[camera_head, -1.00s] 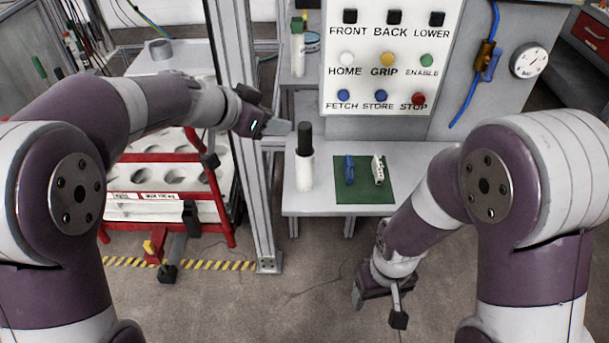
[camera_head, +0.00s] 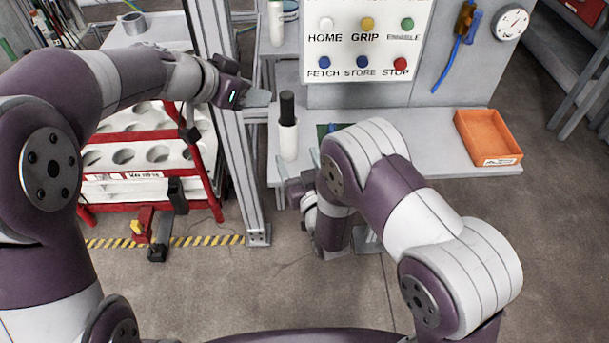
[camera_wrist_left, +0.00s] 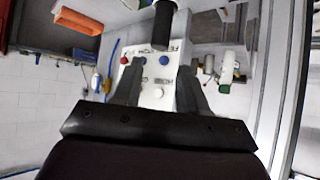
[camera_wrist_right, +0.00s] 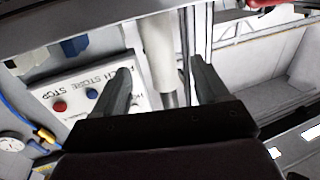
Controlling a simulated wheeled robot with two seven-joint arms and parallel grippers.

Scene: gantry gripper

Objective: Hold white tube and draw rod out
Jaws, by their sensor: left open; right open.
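The white tube (camera_head: 288,140) stands upright on the grey bench near its left end. The black rod (camera_head: 287,104) sticks up out of its top. My left gripper (camera_head: 257,97) is open, left of the rod and at about its height. In the left wrist view the rod (camera_wrist_left: 162,28) appears ahead of the open fingertips, apart from them. My right gripper (camera_head: 302,172) is open, low beside the tube in the head view. In the right wrist view the tube (camera_wrist_right: 157,48) lines up between the open fingers; whether it touches them is unclear.
A button panel (camera_head: 362,45) stands behind the bench (camera_head: 420,135). An orange tray (camera_head: 487,138) lies at the bench's right. My right arm mostly hides the green mat (camera_head: 322,130). A grey upright post (camera_head: 233,140) and a red-framed rack (camera_head: 140,150) stand left.

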